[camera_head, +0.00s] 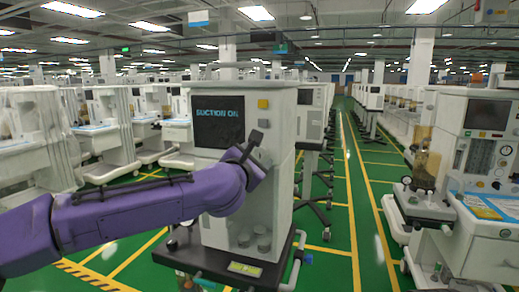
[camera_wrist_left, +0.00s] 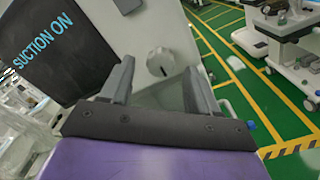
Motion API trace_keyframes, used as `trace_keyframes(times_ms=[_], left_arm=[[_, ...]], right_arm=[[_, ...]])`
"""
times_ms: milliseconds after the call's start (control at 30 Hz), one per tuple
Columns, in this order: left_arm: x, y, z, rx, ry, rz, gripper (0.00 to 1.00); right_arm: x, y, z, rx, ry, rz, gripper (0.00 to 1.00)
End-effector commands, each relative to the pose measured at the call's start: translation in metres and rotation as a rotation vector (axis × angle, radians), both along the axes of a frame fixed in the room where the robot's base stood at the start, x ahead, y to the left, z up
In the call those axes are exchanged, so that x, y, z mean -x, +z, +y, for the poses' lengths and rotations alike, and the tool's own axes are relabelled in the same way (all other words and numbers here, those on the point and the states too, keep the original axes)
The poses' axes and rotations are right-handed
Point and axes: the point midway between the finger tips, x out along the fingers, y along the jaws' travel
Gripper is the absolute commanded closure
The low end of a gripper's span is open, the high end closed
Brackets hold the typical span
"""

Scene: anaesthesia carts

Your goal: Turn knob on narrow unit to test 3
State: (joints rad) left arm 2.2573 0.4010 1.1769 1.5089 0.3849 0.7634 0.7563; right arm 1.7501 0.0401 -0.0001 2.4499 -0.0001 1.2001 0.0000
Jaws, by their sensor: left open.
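The narrow unit (camera_head: 285,165) is a white cart in the middle of the head view. Its dark screen (camera_head: 218,121) reads "SUCTION ON"; the screen also shows in the left wrist view (camera_wrist_left: 55,45). The pale round knob (camera_wrist_left: 160,62), with a dark slot-like mark, is on the panel in the left wrist view. My left gripper (camera_head: 256,145) is in front of the panel and hides the knob in the head view. In the left wrist view its fingers (camera_wrist_left: 159,72) are apart, with the knob seen between their tips. Contact cannot be told. My right gripper is not in view.
A yellow button (camera_head: 263,104) and a grey button (camera_head: 264,123) are on the panel above my gripper. The unit's dark base (camera_head: 222,262) juts out below. Another cart (camera_head: 480,245) stands at the right. The green floor aisle (camera_head: 365,215) between them is clear.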

Motion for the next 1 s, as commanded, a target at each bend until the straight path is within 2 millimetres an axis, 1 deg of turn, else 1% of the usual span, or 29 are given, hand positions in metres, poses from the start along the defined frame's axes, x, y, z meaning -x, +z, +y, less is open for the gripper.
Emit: trace_keyframes(times_ms=[33,100,200,467,500,567,600,633,667,1000], left_arm=[[-0.009,0.003,-0.004,0.0,0.0,0.001,0.39],[-0.018,0.002,-0.007,-0.001,-0.001,0.002,0.39],[-0.026,0.0,-0.009,-0.001,0.0,0.001,0.39],[-0.029,-0.002,-0.01,-0.002,-0.002,0.001,0.39],[-0.029,-0.002,-0.01,-0.002,-0.002,0.001,0.46],[-0.029,-0.002,-0.01,-0.002,-0.001,0.0,0.65],[-0.029,-0.001,-0.01,-0.002,-0.001,0.0,0.78],[-0.028,-0.001,-0.01,-0.002,-0.001,0.0,0.88],[-0.028,-0.001,-0.01,-0.002,-0.001,0.0,0.95],[-0.028,-0.001,-0.01,-0.038,0.0,-0.011,0.95]], right_arm=[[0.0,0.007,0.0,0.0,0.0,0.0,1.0],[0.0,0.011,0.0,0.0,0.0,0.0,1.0],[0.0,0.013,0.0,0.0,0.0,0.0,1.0],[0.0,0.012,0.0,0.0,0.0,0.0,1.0],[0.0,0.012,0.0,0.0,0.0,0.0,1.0],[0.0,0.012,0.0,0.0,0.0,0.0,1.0],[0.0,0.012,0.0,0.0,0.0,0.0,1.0],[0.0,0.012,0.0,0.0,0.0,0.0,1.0],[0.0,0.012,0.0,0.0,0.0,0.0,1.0],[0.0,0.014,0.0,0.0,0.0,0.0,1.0]])
